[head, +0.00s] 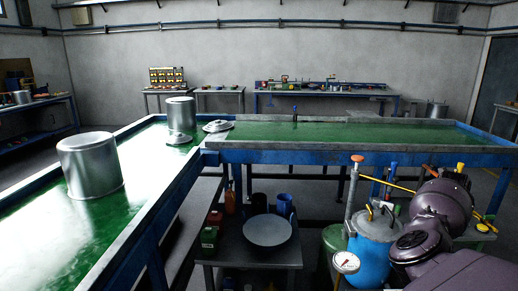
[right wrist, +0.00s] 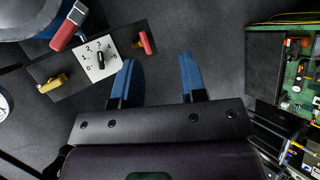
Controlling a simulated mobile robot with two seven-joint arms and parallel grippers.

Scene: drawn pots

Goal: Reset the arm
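My right arm (head: 435,225) is folded at the lower right of the head view. Its gripper cannot be made out there. In the right wrist view my right gripper (right wrist: 160,82) has its two blue fingertips spread apart, with only dark grey floor behind the gap. It holds nothing. My left arm and gripper are in neither view. A large silver pot (head: 90,165) stands on the green table at the left. A second silver pot (head: 181,113) stands farther back, with a lid (head: 218,126) to its right and another lid (head: 179,139) in front.
A blue-framed green table (head: 350,132) forms an L ahead and to the left. A low cart (head: 240,252) with a round grey plate (head: 267,230) and bottles stands below. A blue tank (head: 372,250) with a gauge (head: 346,262) is close beside my right arm.

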